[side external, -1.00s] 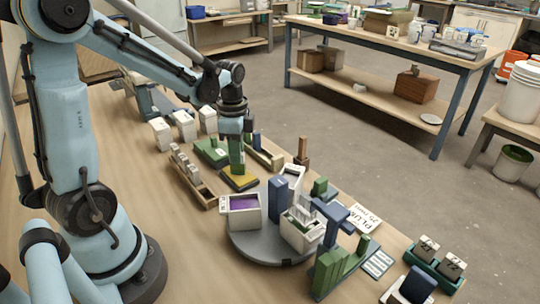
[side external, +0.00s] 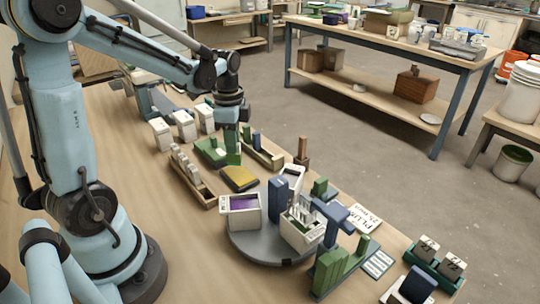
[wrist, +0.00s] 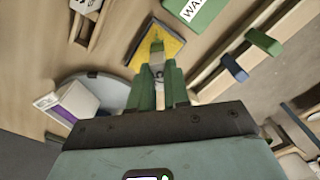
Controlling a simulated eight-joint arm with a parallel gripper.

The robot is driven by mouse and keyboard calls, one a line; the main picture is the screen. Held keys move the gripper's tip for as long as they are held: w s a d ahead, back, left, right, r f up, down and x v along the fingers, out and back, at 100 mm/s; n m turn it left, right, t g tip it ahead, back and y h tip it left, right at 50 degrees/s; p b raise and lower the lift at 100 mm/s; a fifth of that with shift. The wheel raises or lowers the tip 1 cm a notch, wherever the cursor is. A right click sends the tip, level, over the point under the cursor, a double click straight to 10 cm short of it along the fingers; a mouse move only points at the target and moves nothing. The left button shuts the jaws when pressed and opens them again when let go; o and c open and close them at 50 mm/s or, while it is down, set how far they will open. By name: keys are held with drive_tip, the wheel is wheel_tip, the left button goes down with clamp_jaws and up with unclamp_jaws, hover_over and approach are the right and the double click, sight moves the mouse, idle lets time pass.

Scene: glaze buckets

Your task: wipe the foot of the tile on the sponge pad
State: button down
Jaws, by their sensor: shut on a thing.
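My gripper (side external: 232,130) points down over the table and also shows in the wrist view (wrist: 160,88). The sponge pad (side external: 240,178) is a yellow slab on a dark base, lying on the table just below and in front of the gripper. In the wrist view the pad (wrist: 170,50) lies behind the tile's end. The tile appears raised off the pad.
A grey turntable (side external: 240,243) carries several buckets, one with purple glaze (side external: 242,202). A wooden rack of pale tiles (side external: 195,183) stands left of the pad. A green box (side external: 210,152) lies behind it, and a wooden tray (side external: 264,158) stands close right.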

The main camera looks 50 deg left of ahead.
drive_tip(key=shift+r, duration=2)
drive_tip(key=shift+f, duration=0.15)
drive_tip(key=shift+f, duration=2.25)
drive_tip(key=shift+f, duration=0.6)
drive_tip(key=shift+d, duration=0.2)
drive_tip(key=shift+d, duration=1.65)
drive_tip(key=shift+a, duration=1.05)
drive_tip(key=shift+a, duration=0.1)
